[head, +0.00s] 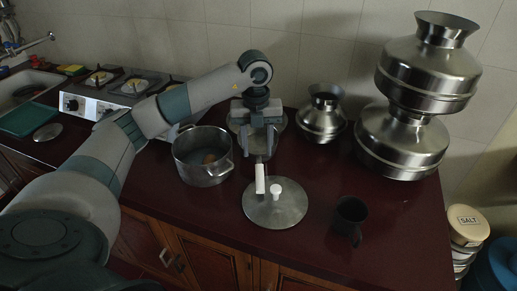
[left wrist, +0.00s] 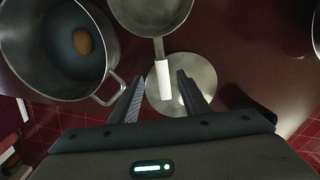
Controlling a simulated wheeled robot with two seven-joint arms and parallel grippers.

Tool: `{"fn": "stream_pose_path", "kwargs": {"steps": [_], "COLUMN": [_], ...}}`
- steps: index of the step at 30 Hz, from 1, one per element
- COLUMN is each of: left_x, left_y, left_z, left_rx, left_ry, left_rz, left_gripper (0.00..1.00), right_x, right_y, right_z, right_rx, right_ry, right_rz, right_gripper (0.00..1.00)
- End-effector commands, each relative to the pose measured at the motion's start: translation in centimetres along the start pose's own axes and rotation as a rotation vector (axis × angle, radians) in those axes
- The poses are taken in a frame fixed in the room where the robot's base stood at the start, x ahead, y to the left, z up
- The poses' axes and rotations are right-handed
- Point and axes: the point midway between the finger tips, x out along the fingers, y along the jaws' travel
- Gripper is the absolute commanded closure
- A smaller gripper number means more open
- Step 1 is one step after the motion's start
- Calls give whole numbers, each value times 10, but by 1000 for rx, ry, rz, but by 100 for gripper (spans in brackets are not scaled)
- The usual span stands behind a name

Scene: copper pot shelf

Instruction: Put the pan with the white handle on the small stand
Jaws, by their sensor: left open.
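The shallow metal pan (head: 283,121) is partly hidden behind my left gripper in the head view; part of it shows at the top of the left wrist view (left wrist: 150,14). Its white handle (head: 260,180) points toward the counter's front, overlapping a round metal disc (head: 262,212) with a white knob (head: 277,190). My left gripper (head: 259,156) is open and points down over the handle end. In the left wrist view, the handle (left wrist: 163,74) appears between the spread fingertips (left wrist: 160,78), without visible contact. I cannot make out a separate small stand. My right gripper is out of view.
A deep pot (head: 203,157) with a brown item inside stands close left of the pan. A dark mug (head: 350,216) stands right of the disc. Steel vessels (head: 405,140) stand at the back right, and a stove (head: 105,94) at the back left. The counter's front right is clear.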

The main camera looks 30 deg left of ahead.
Motion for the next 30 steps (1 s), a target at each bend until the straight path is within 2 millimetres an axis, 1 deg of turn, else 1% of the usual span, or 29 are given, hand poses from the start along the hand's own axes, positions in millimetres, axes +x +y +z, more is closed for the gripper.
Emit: {"fn": "stream_pose_path", "kwargs": {"steps": [1, 3, 6, 9, 13, 22, 26, 30], "left_x": [8, 20, 33, 42, 46, 46, 52, 66], "left_y": [0, 1, 0, 0, 0, 0, -2, -4], "left_z": [-1, -1, 0, 0, 0, 0, 1, 3], "left_rx": [-1, -1, -1, 0, 0, 0, -1, -1], "left_ry": [5, 3, 3, 2, 1, 1, 2, 3], "left_rz": [3, 3, 1, 0, 0, 0, 1, 1], "left_gripper": [58, 58, 58, 58, 58, 58, 58, 58], "right_x": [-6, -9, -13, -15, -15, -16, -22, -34], "right_y": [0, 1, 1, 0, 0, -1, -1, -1], "right_z": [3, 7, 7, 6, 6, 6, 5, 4], "right_rx": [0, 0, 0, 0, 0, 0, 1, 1], "right_ry": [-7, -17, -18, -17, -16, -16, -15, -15], "right_rz": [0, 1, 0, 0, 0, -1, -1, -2], "right_gripper": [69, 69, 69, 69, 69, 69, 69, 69]}}
